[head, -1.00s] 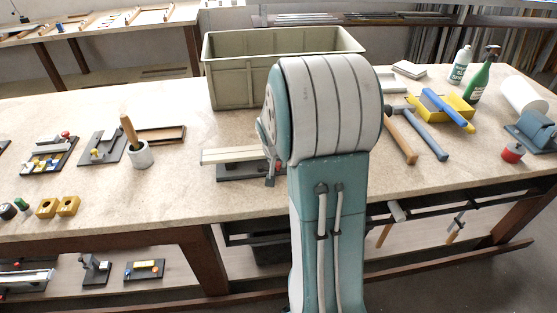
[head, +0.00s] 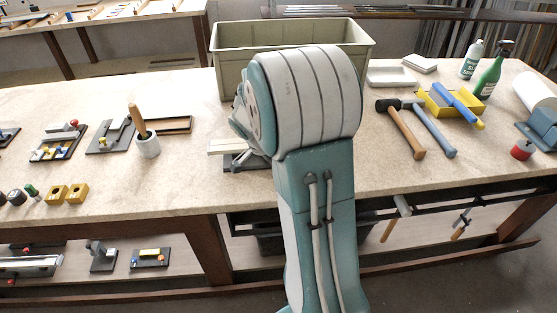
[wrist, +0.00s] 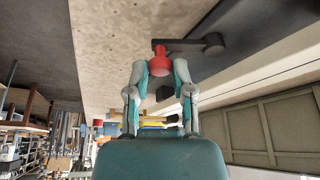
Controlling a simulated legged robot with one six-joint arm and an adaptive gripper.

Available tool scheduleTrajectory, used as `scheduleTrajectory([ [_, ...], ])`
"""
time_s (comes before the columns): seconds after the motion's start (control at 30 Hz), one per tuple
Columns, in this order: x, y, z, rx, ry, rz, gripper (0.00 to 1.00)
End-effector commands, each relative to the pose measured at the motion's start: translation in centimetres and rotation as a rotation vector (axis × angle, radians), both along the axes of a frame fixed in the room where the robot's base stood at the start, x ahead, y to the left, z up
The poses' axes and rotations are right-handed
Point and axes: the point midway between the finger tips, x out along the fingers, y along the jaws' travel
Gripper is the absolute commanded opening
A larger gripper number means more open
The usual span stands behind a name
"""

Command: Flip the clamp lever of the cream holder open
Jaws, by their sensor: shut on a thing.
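The cream holder shows in the head view as a pale cream bar (head: 226,146) on a dark base (head: 236,166), partly hidden behind my arm. In the wrist view its dark base (wrist: 225,18) and a long pale strip (wrist: 240,65) run along the upper right. The clamp lever (wrist: 190,45) is a dark arm ending in a red knob (wrist: 160,63). My gripper (wrist: 161,72) has its two fingers on either side of the red knob and is shut on it. In the head view my arm hides the lever and the fingertips.
A large grey-green bin (head: 290,34) stands right behind the holder. Hammers (head: 405,130) and a yellow box (head: 440,108) lie to the right. The bench front is mostly clear.

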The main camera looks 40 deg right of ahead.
Motion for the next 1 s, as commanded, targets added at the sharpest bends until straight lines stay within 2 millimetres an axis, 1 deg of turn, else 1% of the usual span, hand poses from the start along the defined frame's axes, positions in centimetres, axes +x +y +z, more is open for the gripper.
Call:
scheduleTrajectory([
  [0.03,-0.02,0.29,-0.32,0.004,0.005,-0.024,0.0],
  [0.3,0.12,0.77,-0.28,0.005,0.003,-0.117,0.0],
  [0.83,0.18,0.92,-0.3,0.006,0.002,-0.138,0.0],
  [0.87,0.18,0.92,-0.3,0.006,0.002,-0.138,0.4],
  [0.9,0.19,0.91,-0.28,0.005,0.002,-0.138,0.57],
  [0.93,0.19,0.89,-0.27,0.005,0.002,-0.138,0.65],
  [1.0,0.2,0.86,-0.21,0.004,0.001,-0.138,0.65],
])
